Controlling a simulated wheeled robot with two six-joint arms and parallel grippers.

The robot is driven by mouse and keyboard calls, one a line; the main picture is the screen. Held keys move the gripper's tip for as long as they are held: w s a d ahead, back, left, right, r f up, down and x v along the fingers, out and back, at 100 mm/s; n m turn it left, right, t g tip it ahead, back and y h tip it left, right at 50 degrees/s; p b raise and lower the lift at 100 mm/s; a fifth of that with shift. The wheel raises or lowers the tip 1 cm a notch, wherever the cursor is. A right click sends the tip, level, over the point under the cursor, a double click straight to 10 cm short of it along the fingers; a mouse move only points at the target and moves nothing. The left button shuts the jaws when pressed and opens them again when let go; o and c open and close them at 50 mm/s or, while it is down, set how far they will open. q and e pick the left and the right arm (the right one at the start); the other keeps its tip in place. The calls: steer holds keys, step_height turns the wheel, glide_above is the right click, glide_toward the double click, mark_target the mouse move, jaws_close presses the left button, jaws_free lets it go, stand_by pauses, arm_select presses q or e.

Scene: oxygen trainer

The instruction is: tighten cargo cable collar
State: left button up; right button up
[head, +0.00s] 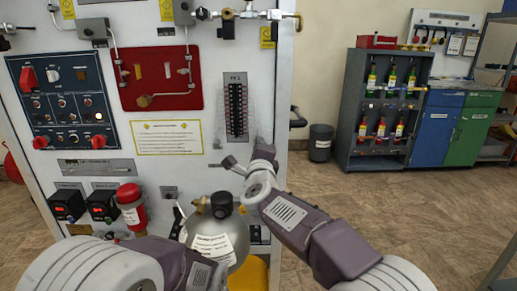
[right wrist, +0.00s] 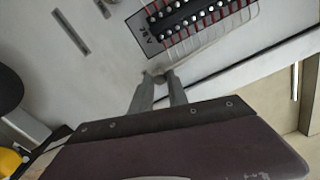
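My right gripper (head: 234,167) is up against the white panel front, just below the terminal strip (head: 236,110). In the right wrist view its two fingers (right wrist: 161,77) stand a little apart, with a small dark round part (right wrist: 159,79) at their tips. This may be the cable collar; I cannot tell whether the fingers press on it. In the head view a small grey fitting (head: 212,165) sticks out left of the fingertips. My left gripper (head: 180,215) is low, left of a round grey tank (head: 215,245); its opening is not clear.
The terminal strip with red wires also shows in the right wrist view (right wrist: 190,20). Switch panels (head: 62,105) fill the left. The floor at right is clear before a bottle rack (head: 385,110).

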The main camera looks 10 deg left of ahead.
steer(key=o, duration=0.3)
steer(key=shift+o, duration=0.2)
steer(key=v, duration=0.9)
